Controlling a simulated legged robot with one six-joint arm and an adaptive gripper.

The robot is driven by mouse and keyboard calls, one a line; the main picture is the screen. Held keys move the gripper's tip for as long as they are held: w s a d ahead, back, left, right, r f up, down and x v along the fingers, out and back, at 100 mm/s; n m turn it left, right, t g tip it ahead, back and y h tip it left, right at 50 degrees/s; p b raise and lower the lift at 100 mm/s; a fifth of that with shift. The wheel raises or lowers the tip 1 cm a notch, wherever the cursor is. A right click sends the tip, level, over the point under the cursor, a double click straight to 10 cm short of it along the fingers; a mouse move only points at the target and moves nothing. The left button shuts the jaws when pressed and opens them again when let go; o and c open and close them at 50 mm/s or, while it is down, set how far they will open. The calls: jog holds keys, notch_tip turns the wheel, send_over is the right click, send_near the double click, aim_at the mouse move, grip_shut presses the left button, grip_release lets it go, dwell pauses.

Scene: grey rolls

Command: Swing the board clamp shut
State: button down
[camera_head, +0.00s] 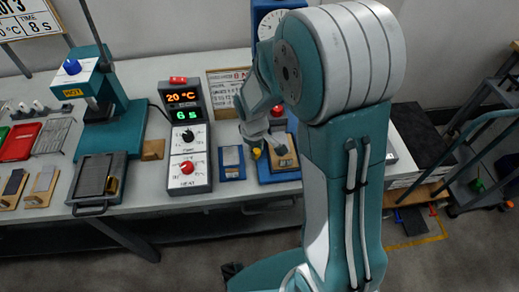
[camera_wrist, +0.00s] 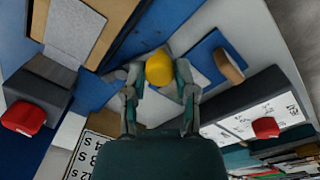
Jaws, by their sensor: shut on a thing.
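A yellow knob (camera_wrist: 159,68), which looks like the clamp's handle, sits between the fingertips of my gripper (camera_wrist: 158,80) in the wrist view. My gripper is shut on it. The knob also shows in the head view (camera_head: 256,154), just below my gripper (camera_head: 258,146), at the left edge of a blue fixture (camera_head: 276,176). A tan board (camera_head: 287,161) lies on this fixture, with a small dark part on top. In the wrist view the blue base (camera_wrist: 98,88) and the board's tan edge (camera_wrist: 128,22) are at upper left. The clamp's arm is mostly hidden, so I cannot tell its angle.
A control box (camera_head: 190,172) with a red knob stands left of the fixture. A small blue stand (camera_head: 232,170) with a grey plate lies between them. A teal press (camera_head: 110,110) stands further left. The table's front edge is close; my own arm covers its right part.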

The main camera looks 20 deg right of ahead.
jog(key=m, duration=0.2)
jog(key=w+a+m, duration=0.1)
jog(key=a+m, duration=0.1)
jog(key=m, duration=0.1)
jog(key=shift+w+m, duration=0.3)
jog(key=shift+w, duration=0.05)
jog(key=m, duration=0.1)
jog(key=w+m, duration=0.1)
jog(key=shift+a+m, duration=0.2)
jog(key=shift+m, duration=0.1)
jog(key=shift+w+a+f+m+g, duration=0.15)
jog(key=shift+w+m, duration=0.15)
jog(key=shift+m, duration=0.4)
jog(key=shift+w+r+m+g, duration=0.15)
jog(key=shift+w+m, duration=0.15)
jog(key=shift+m, duration=0.4)
jog(key=shift+c, duration=2.1)
grip_release()
jog(key=shift+w+f, duration=0.1)
